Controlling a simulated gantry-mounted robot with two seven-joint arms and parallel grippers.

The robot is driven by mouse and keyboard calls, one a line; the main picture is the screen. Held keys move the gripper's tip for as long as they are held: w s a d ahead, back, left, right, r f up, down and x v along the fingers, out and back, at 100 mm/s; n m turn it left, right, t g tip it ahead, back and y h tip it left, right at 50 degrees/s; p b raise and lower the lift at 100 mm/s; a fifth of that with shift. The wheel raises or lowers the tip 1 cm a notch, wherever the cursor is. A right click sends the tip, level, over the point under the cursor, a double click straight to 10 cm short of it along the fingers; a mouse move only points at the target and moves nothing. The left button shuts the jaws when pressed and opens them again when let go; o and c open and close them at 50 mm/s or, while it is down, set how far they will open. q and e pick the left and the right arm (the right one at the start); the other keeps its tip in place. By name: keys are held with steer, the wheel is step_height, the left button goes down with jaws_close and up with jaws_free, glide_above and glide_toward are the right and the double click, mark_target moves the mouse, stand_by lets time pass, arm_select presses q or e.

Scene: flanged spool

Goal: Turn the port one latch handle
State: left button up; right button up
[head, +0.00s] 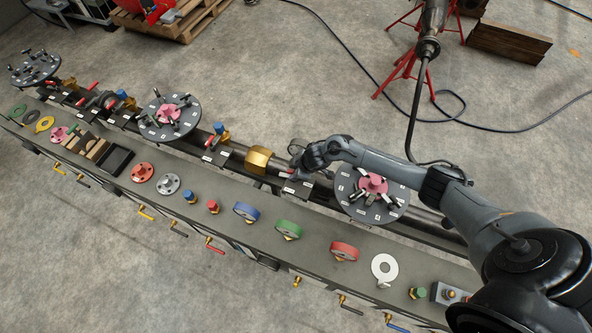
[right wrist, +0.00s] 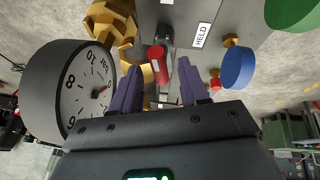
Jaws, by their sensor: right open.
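A small red handle (right wrist: 157,66) on a dark stem shows in the right wrist view, ahead of my right gripper and between the lines of its fingers. I cannot read a port number on it. My right gripper (right wrist: 160,88) is open, with its two purple-grey fingers apart on either side of the handle; no contact shows. In the head view the right gripper (head: 300,165) is over the pipe line, just right of a brass hex fitting (head: 258,160). That fitting also shows in the right wrist view (right wrist: 112,20). My left gripper is not in view.
A round dial gauge (right wrist: 90,88) stands close left of the right fingers. A "HELD" label (right wrist: 202,35) lies beyond the handle. A flanged disc with pink hub (head: 372,190) sits under my right arm. Coloured discs and fittings line the front shelf (head: 320,240).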

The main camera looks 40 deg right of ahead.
steer(key=shift+r, duration=0.15)
steer(key=a+p+v, duration=0.1)
steer(key=v, duration=0.9)
steer(key=shift+s+d+r, duration=0.2)
steer(key=shift+d+r, duration=0.05)
steer(key=shift+d, duration=0.3)
